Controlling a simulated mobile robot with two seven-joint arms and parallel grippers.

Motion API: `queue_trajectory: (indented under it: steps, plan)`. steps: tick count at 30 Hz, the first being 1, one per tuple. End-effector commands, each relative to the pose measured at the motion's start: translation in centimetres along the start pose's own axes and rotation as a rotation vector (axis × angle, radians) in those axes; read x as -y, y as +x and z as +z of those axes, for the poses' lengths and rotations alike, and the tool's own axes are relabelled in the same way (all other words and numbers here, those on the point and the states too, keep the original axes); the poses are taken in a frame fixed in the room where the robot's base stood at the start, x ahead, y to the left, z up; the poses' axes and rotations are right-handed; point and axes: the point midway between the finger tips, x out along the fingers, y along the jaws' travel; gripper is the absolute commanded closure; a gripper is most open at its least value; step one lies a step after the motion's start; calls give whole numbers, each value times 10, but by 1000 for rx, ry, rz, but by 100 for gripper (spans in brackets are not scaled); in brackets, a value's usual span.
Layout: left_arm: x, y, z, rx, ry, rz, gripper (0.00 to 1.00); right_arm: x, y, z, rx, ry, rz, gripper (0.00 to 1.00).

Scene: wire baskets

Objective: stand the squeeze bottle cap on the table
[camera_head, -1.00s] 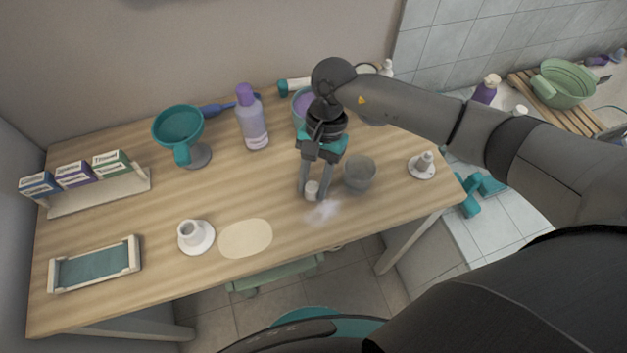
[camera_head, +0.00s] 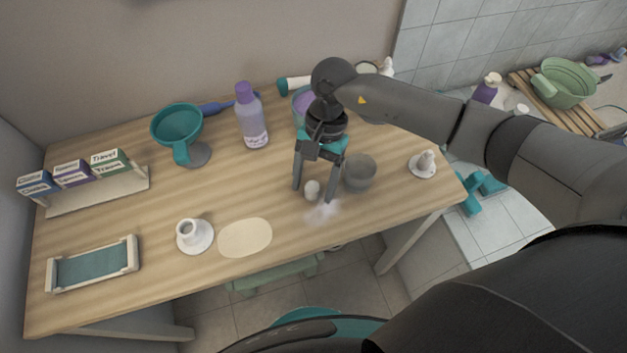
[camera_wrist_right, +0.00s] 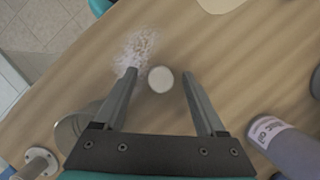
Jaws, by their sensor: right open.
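A small white cap (camera_head: 312,189), which I take to be the squeeze bottle cap, is on the wooden table (camera_head: 150,215) near its front right. It shows as a pale round disc in the right wrist view (camera_wrist_right: 160,79). It looks upright, though its lower edge is hard to make out. My right gripper (camera_head: 313,193) points down over it, open, with one finger on each side and a gap to the cap on both sides in the wrist view (camera_wrist_right: 159,74). My left gripper is not in view.
A grey cup (camera_head: 360,173) stands close to the right finger. A whitish powdery patch (camera_head: 322,211) lies just in front of the cap. A purple-capped bottle (camera_head: 252,120) and teal funnel-like bowl (camera_head: 177,128) stand behind. A cream oval mat (camera_head: 245,238) lies left, on clear table.

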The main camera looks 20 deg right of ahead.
Motion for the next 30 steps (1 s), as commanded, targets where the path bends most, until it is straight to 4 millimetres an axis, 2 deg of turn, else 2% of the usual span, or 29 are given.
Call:
queue_trajectory:
  steps: [16, 30]
  plan:
    - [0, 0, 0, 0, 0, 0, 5, 0, -1, 0, 0, 0, 0, 27]
    - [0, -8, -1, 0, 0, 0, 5, 0, -19, 0, 0, 0, 0, 27]
